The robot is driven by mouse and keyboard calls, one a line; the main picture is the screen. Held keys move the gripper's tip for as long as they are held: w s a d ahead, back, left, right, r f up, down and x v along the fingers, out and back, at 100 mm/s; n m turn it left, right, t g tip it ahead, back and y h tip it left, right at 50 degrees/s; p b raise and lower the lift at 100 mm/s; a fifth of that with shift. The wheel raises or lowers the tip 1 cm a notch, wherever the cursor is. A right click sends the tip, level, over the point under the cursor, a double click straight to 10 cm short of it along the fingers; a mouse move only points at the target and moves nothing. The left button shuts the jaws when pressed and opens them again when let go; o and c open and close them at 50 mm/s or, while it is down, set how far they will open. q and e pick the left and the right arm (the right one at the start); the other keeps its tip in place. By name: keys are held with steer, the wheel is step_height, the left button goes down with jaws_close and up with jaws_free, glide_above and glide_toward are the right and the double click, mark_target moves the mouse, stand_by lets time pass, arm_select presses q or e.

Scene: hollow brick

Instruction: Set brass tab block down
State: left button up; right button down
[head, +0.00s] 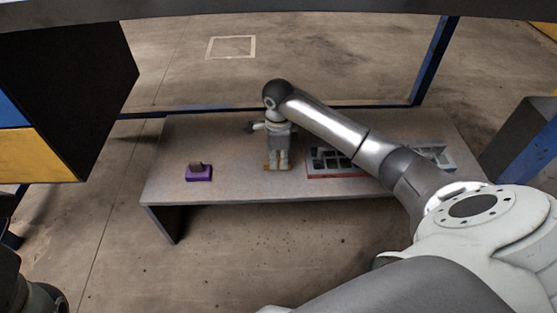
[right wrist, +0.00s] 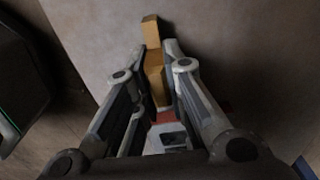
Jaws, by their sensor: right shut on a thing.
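My right gripper (head: 277,165) points down over the middle of the grey table and is shut on the brass tab block. The brass tab block (right wrist: 154,72) shows between the fingers in the right wrist view, with one end reaching past the fingertips. In the head view only a little of its brass colour shows at the fingertips, low over or at the tabletop. I cannot tell whether it touches the table. The right gripper also shows in the right wrist view (right wrist: 158,60). My left gripper is not in view.
A purple block (head: 199,175) with a brownish piece on top sits on the table (head: 230,187) to the left. A grey hollow-celled piece with a red lower edge (head: 325,174) lies at right, partly behind my arm. The tabletop between purple block and gripper is clear.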

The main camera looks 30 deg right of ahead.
steer(key=c, duration=1.5)
jaws_free()
steer(key=shift+f, duration=0.1)
